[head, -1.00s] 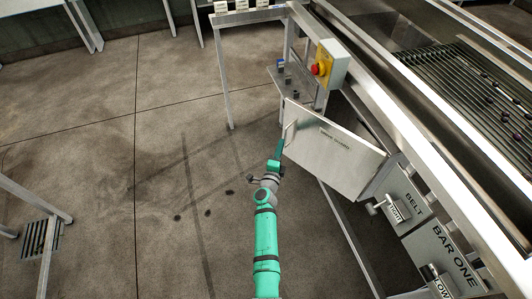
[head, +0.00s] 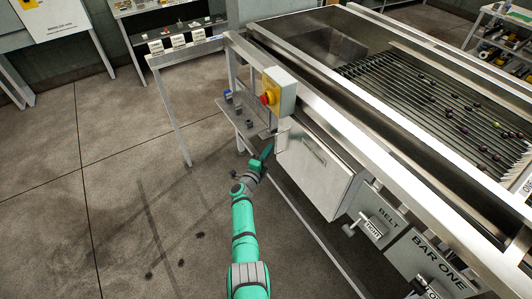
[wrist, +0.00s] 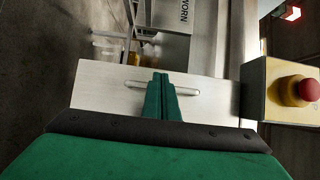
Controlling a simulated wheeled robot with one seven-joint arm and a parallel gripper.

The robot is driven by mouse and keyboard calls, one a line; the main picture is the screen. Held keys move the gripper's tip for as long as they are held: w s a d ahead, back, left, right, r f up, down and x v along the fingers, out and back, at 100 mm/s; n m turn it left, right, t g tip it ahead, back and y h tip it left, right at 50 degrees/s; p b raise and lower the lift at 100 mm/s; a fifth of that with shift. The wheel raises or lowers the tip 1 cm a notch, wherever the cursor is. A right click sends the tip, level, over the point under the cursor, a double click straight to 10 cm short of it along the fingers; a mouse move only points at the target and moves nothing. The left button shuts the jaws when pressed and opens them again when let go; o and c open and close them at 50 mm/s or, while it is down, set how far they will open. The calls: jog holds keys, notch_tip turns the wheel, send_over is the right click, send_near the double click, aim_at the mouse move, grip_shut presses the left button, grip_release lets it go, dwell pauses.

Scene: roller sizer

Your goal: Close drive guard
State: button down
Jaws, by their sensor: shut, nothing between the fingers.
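The drive guard (head: 318,178) is a plain metal panel on the side of the sizer, hinged near its right end. It now lies close to in line with the machine side; I cannot tell whether it is fully flush. My gripper (head: 268,150) is at the panel's left end, with its fingers shut and empty. In the wrist view the shut fingers (wrist: 161,84) stand in front of the bar handle (wrist: 187,90) on the guard (wrist: 100,86) and hide its middle. I cannot tell whether they touch it.
A yellow and grey box with a red stop button (head: 267,99) sits above the guard's left end, also close on the right in the wrist view (wrist: 298,90). A small shelf (head: 247,118) with knobs is left of it. BELT (head: 372,226) and BAR ONE controls are at right. Floor at left is clear.

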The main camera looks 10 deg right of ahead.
jog(key=shift+w+d, duration=0.25)
jog(key=shift+d, duration=0.25)
jog(key=shift+d, duration=0.1)
jog(key=s+a, duration=0.6)
jog(key=a, duration=0.6)
jog(key=shift+s+a, duration=0.25)
jog(key=shift+s, duration=0.05)
jog(key=shift+f, duration=0.1)
